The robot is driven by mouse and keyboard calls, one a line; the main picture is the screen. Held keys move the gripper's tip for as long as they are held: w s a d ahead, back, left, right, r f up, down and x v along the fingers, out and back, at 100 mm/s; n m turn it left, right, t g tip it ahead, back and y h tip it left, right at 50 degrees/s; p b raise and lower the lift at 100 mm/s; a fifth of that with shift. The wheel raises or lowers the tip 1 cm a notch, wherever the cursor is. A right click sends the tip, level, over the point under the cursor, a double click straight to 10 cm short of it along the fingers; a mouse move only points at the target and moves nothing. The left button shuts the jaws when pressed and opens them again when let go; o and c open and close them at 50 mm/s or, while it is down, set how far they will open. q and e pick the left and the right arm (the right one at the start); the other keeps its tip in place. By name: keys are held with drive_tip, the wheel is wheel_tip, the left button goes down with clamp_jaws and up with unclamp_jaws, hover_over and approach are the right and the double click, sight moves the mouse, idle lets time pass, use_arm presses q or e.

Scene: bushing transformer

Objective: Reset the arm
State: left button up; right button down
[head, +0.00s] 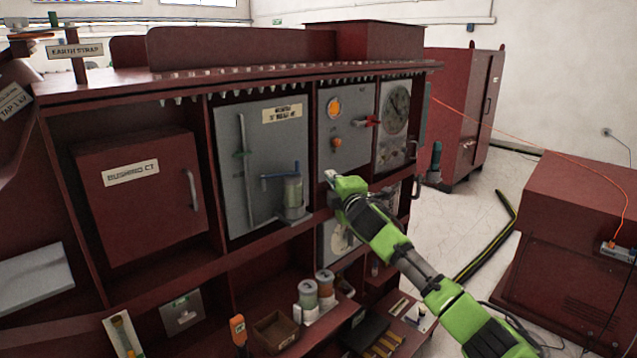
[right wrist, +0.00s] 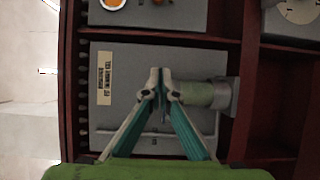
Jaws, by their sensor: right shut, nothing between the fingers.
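My right arm is green and grey and reaches in from the lower right in the head view. Its gripper (head: 331,177) is in front of the dark red cabinet, just right of a grey panel (head: 262,140) with a crank and a pale green cylinder. In the right wrist view my right gripper (right wrist: 160,78) is shut and empty, its fingertips together in front of the grey panel (right wrist: 150,62). The pale green cylinder (right wrist: 200,94) shows just right of the fingertips; I cannot tell whether they touch. My left gripper is not in view.
The cabinet has a red box labelled "BUSHING CT" (head: 145,195) at left and a panel with an orange dial and red-handled switch (head: 345,135). Small cans and boxes stand on the lower shelf. A red unit (head: 575,250) stands at right. A black-yellow cable (head: 490,240) lies on open floor.

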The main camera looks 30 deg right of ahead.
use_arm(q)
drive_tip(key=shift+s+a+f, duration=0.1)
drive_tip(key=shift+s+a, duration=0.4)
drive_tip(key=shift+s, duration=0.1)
use_arm(e)
drive_tip(key=shift+d+f, duration=0.1)
drive_tip(key=shift+d, duration=0.3)
